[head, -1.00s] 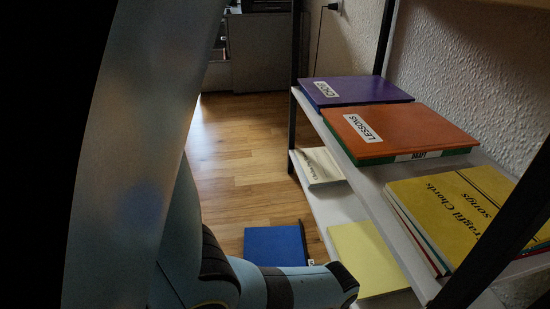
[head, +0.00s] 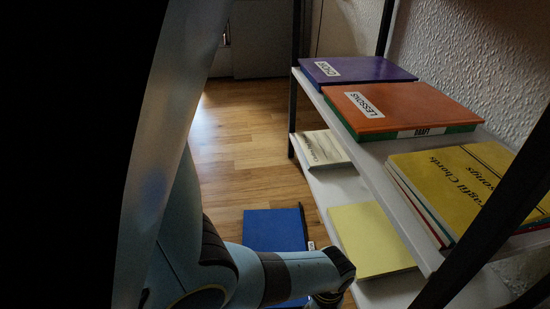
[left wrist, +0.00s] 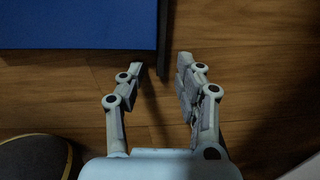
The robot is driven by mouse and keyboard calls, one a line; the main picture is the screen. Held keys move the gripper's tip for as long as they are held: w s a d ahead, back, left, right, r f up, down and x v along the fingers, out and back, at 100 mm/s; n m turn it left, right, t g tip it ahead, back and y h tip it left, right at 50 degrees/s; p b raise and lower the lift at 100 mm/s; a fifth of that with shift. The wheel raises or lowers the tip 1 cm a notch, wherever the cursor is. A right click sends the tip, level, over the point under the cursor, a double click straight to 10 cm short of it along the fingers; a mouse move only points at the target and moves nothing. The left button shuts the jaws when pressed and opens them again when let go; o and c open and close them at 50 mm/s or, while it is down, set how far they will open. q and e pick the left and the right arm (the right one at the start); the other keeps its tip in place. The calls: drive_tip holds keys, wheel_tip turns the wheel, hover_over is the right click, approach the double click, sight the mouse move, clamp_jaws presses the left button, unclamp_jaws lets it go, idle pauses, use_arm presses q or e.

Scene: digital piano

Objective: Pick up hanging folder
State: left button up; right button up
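A flat blue folder (head: 274,230), which I take as the hanging folder, lies on the wooden floor beside the shelf. It has a dark rail along its right edge and a small white tag. My left forearm covers its near part in the head view. In the left wrist view the folder (left wrist: 75,25) fills the upper left, with its dark rail (left wrist: 164,35) running down at its right edge. My left gripper (left wrist: 161,63) is open, and the rail's near end shows between its fingertips. I cannot tell whether they touch it. My right gripper is not in view.
A metal-framed shelf stands at the right. Its upper board (head: 378,158) holds purple (head: 362,70), orange (head: 410,105) and yellow (head: 450,185) books. Its lower board holds a pale yellow item (head: 370,240) and a cream book (head: 322,149). The floor (head: 245,145) behind the folder is clear.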

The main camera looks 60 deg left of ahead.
use_arm(q)
clamp_jaws()
idle(0.3)
drive_tip(key=shift+r, duration=0.15)
idle(0.3)
